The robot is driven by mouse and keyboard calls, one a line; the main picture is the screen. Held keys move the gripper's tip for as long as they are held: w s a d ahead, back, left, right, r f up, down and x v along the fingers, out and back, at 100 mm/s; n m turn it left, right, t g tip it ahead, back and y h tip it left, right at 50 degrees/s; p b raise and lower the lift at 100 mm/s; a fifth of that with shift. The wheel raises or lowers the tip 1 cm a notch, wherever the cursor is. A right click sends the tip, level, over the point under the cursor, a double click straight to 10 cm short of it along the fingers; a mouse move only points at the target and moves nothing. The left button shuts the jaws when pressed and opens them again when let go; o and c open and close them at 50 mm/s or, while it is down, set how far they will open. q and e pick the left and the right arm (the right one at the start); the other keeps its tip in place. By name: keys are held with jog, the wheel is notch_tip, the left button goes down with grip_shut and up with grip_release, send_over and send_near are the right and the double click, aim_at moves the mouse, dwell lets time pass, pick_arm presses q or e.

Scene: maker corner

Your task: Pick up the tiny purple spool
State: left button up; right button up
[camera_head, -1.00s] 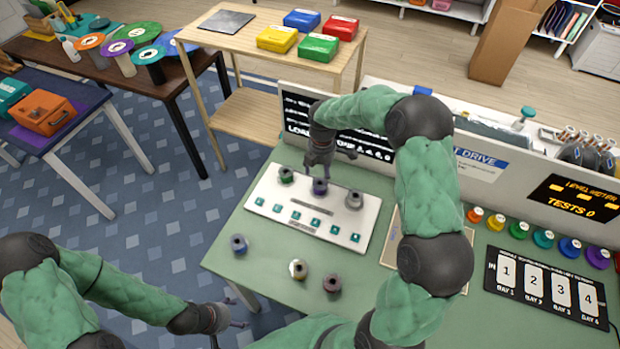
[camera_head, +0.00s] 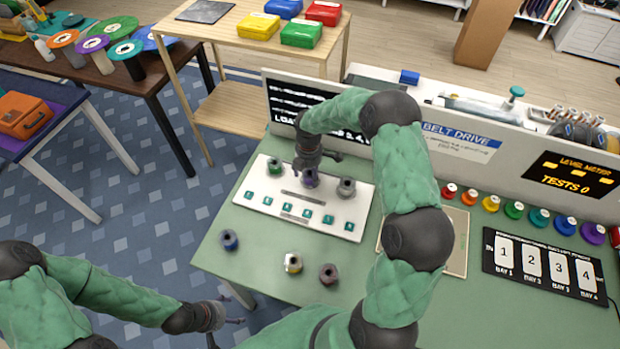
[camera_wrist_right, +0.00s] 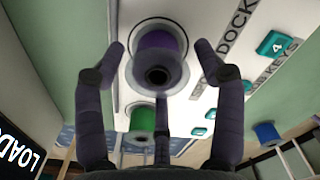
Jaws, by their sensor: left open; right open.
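The tiny purple spool (camera_head: 310,178) stands on the white panel in the head view, between a green spool (camera_head: 275,168) and a grey spool (camera_head: 346,187). In the right wrist view the purple spool (camera_wrist_right: 158,58) lies between the spread fingers, seen end-on with a dark hole. My right gripper (camera_head: 318,168) is open right at the purple spool and partly covers it in the head view. Contact cannot be told. My left gripper (camera_head: 232,309) is open and empty at the lower left, beside the green table's edge.
The white panel (camera_head: 262,204) has several teal keys. Blue (camera_head: 229,240), yellowish (camera_head: 292,262) and brown (camera_head: 328,273) spools stand in front of it on the green table (camera_head: 240,277). An upright board (camera_head: 470,145) runs behind.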

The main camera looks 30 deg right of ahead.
notch_tip(320, 180, down, 2)
jog(key=c, duration=1.1)
jog(key=shift+r, duration=0.1)
